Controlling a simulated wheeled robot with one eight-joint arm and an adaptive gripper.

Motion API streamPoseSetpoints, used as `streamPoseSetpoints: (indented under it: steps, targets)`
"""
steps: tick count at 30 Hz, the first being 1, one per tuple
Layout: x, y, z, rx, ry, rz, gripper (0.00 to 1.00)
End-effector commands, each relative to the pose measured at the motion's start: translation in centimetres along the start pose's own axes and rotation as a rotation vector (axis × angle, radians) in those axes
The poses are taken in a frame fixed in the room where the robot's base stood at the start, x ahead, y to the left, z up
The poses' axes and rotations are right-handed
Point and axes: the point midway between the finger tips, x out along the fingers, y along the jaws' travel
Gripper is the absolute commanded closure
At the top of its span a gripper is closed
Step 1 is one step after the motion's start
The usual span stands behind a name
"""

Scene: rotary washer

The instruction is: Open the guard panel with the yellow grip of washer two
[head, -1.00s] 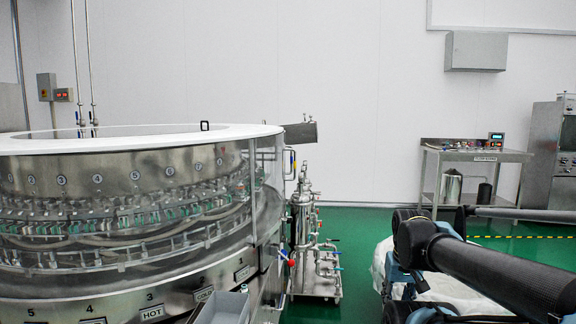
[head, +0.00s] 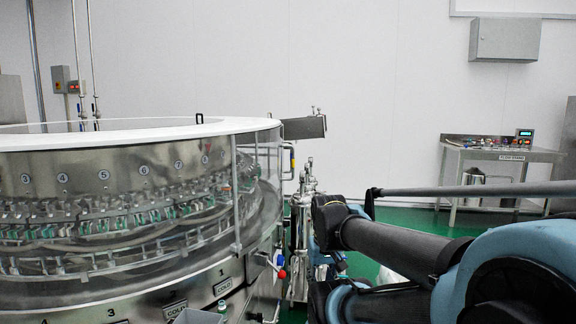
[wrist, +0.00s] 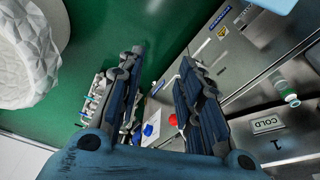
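The washer is a large round steel machine with a white top ring (head: 130,133) on the left of the head view. Clear curved guard panels (head: 262,205) run around its side, with numbered stations behind them. A small dark handle with a yellowish part (head: 292,160) stands at the panel's right edge. No washer number can be made out. My gripper (wrist: 162,60) shows in the wrist view with two dark fingers apart and nothing between them. It is beside the washer's steel lower wall (wrist: 245,45). The yellow grip is not clear in the wrist view.
A steel pipe unit (head: 303,225) stands right of the washer, close to my arm. Red (wrist: 173,119) and blue (wrist: 147,130) valve knobs show beyond my fingers. A steel table (head: 497,153) stands at the back right.

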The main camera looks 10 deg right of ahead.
Motion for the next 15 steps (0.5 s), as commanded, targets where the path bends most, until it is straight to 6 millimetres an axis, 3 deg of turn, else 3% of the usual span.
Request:
streamPoseSetpoints:
  steps: [8, 15]
  targets:
    - [-1.0, -0.3, 0.4, -0.005, 0.009, -0.015, 0.67]
    - [-3.4, -2.2, -3.2, -0.057, -0.004, -0.128, 0.67]
